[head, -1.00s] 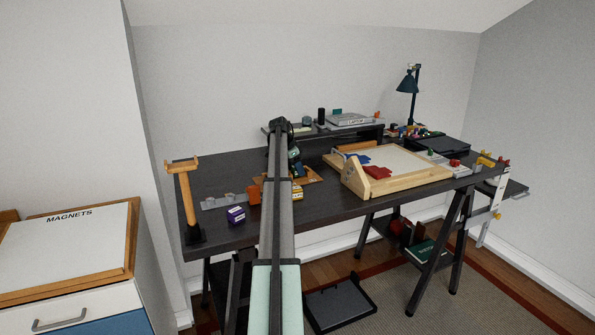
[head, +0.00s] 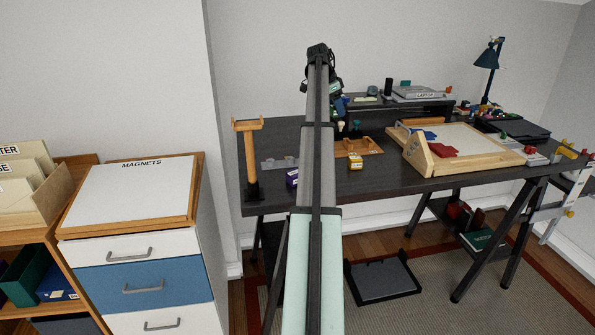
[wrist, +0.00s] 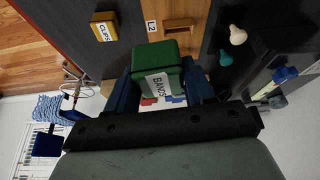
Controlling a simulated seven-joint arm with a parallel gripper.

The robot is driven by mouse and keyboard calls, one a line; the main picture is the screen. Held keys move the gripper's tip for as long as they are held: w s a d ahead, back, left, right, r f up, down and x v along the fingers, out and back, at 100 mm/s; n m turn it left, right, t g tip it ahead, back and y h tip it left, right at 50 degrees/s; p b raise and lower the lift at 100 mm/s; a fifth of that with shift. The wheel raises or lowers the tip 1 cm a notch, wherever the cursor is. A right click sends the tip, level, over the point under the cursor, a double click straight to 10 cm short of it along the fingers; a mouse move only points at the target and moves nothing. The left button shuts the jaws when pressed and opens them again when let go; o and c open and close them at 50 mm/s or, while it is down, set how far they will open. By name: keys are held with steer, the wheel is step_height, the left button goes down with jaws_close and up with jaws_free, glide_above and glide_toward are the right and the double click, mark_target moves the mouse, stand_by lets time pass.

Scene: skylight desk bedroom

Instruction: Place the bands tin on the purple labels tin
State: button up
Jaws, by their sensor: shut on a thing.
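The bands tin (wrist: 168,84) is a green box with a white BANDS label, held between the two blue fingers of my gripper (wrist: 160,74) in the wrist view. In the head view my gripper (head: 338,105) is above the back part of the desk, partly hidden by my arm. The purple labels tin (head: 292,178) stands on the desk near its front edge, left of my arm and well apart from the held tin. Its label is too small to read there. The purple tin does not show in the wrist view.
A yellow clips tin (head: 355,162) stands right of my arm, also in the wrist view (wrist: 104,29). A wooden tray (head: 360,147) lies behind it. A wooden stand (head: 249,155) is at the desk's left end. A wooden-framed board (head: 465,148) fills the right middle.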

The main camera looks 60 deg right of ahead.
steer(key=a+n+t+h, duration=0.1)
steer(key=a+n, duration=0.3)
steer(key=a, duration=1.2)
steer(key=n+t+y, duration=0.3)
steer(key=n+t, duration=0.3)
steer(key=n, duration=1.2)
glide_above(292, 170)
steer(key=s, duration=0.1)
step_height(292, 170, down, 2)
steer(key=f, duration=0.1)
steer(key=shift+s+a+f, duration=0.1)
steer(key=shift+a+f, duration=0.05)
steer(key=shift+f, duration=2.15)
steer(key=shift+s+a+f, duration=0.1)
steer(key=shift+a+f, duration=0.05)
steer(key=shift+f, duration=2.1)
steer(key=shift+f, duration=0.1)
steer(key=o, duration=1)
steer(key=shift+o, duration=0.2)
steer(key=v, duration=1.2)
steer(key=shift+a, duration=0.2)
